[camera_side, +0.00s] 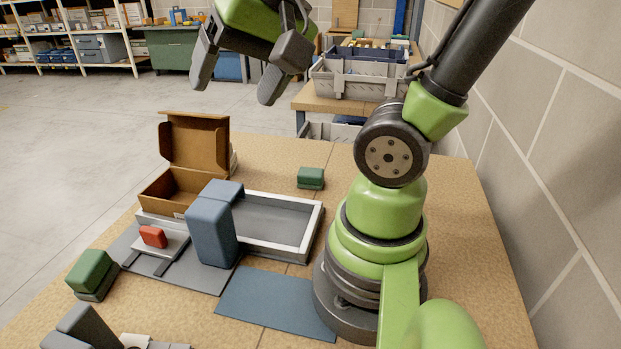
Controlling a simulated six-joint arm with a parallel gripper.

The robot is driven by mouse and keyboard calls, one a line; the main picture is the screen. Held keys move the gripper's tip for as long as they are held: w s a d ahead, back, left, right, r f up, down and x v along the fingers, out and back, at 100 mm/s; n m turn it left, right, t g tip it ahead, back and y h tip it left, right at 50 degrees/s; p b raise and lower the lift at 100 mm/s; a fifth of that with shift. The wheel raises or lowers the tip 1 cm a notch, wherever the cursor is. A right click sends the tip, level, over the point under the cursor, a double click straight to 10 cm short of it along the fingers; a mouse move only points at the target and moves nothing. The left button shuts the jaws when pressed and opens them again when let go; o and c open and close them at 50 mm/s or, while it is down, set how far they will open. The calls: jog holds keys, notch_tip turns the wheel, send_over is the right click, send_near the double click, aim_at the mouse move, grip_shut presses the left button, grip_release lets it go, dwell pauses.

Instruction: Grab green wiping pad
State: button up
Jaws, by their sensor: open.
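Two green blocks show in the side view. I cannot tell for certain which one is the wiping pad. My gripper (235,92) is high above the table's far side, with its fingers apart, pointing down and empty. It is well clear of both green blocks.
An open cardboard box (195,145), a blue-grey upright block (209,235), a white-rimmed tray (315,215) and a small red block (153,236) crowd the left middle. A flat blue mat (275,302) lies in front. The table right of the tray is mostly clear.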

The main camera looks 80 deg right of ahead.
jog(key=w+d+f+m+g+h, duration=0.1)
jog(key=w+d+f+m+g, duration=0.1)
jog(key=d+f+m, duration=0.35)
jog(key=w+d+f+m+g+h, duration=0.1)
jog(key=w+d+f+m+g, duration=0.15)
jog(key=d+m, duration=0.6)
jog(key=s+d+f+m, duration=0.1)
jog(key=d+f+m, duration=0.2)
jog(key=s+d+f+m+g, duration=0.1)
jog(key=s+d+f+m, duration=0.1)
jog(key=d+f+m, duration=0.2)
jog(key=s+d+f+m+y, duration=0.1)
jog(key=s+d+f+m, duration=0.1)
jog(key=d+f+m, duration=0.2)
jog(key=shift+s+d+f+g, duration=0.15)
jog(key=shift+f+g, duration=0.05)
jog(key=shift+g, duration=0.05)
send_over(308, 171)
jog(key=shift+m, duration=0.4)
jog(key=f, duration=0.4)
jog(key=shift+a+f, duration=0.25)
jog(key=shift+a, duration=0.05)
jog(key=shift+d+f, duration=0.15)
jog(key=shift+f, duration=1.4)
jog(key=shift+d+f, duration=0.15)
jog(key=shift+f, duration=1.35)
jog(key=c, duration=1)
